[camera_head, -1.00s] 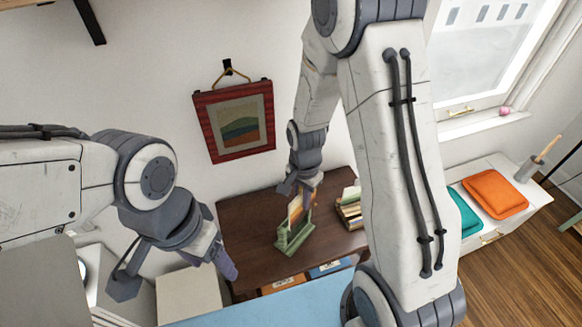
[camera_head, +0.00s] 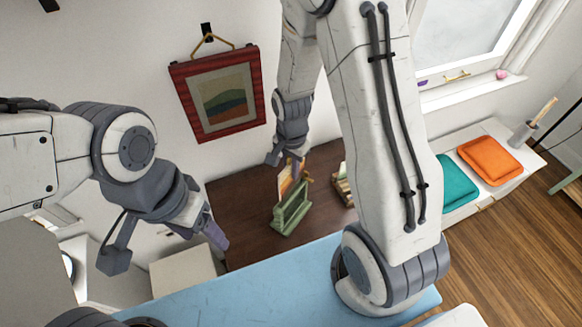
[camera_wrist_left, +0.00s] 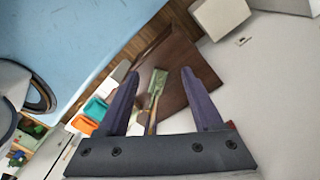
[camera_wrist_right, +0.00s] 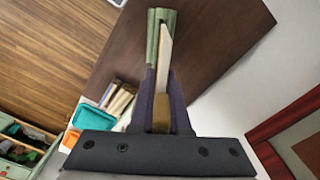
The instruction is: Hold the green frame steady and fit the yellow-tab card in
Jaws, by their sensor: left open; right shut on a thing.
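The green frame (camera_head: 291,212) stands on the dark brown tabletop (camera_head: 236,205). The card (camera_head: 285,182) is upright at the frame's upper end; its coloured face shows in the head view. My right gripper (camera_head: 293,165) is shut on the card's yellow tab (camera_wrist_right: 162,112). In the right wrist view the card's pale edge (camera_wrist_right: 165,55) lines up with the green frame (camera_wrist_right: 154,35); I cannot tell whether it is inside the slot. My left gripper (camera_head: 213,235) is open and empty, left of the frame and apart from it. The left wrist view shows the frame (camera_wrist_left: 157,82) between its fingers, farther off.
Books (camera_wrist_right: 118,98) stand on the tabletop to the right of the frame. A red-framed picture (camera_head: 218,92) hangs on the wall. A blue surface (camera_head: 240,275) lies in front. Teal (camera_head: 455,180) and orange (camera_head: 490,160) cushions lie on a white bench at right.

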